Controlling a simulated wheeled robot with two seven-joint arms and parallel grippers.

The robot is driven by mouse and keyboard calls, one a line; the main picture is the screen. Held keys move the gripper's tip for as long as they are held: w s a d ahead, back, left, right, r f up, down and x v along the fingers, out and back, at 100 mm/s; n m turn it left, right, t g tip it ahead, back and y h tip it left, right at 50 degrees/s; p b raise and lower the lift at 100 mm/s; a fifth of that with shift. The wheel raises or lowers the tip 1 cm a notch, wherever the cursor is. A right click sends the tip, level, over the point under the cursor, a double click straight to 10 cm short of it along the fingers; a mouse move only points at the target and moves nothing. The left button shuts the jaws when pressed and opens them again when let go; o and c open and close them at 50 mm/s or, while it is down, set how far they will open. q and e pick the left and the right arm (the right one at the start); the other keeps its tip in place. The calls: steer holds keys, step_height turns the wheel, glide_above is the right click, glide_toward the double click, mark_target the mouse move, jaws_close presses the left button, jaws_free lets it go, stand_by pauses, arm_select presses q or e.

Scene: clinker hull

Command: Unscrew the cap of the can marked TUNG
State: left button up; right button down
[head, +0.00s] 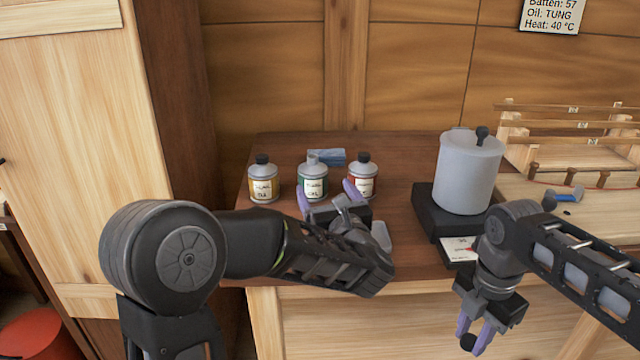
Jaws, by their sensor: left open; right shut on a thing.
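Three small grey cans stand in a row on the brown bench: one with a yellow label (263,184), one with a green label (312,172) and one with a red label (364,171). Their label words are too small to read surely. The yellow and red cans have black caps; the green one shows a bare grey neck. My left gripper (329,194) is open, its purple fingers just in front of the green and red cans, holding nothing. My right gripper (474,336) is shut on a small black cap (468,342), low in front of the bench edge.
A wooden hull frame (570,150) is at far right. A sign (552,14) hangs on the wall.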

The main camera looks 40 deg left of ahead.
arm_select(q)
steer(key=shift+s+d, duration=0.35)
steer(key=shift+d, duration=0.05)
steer(key=shift+r, duration=0.1)
stand_by(0.3)
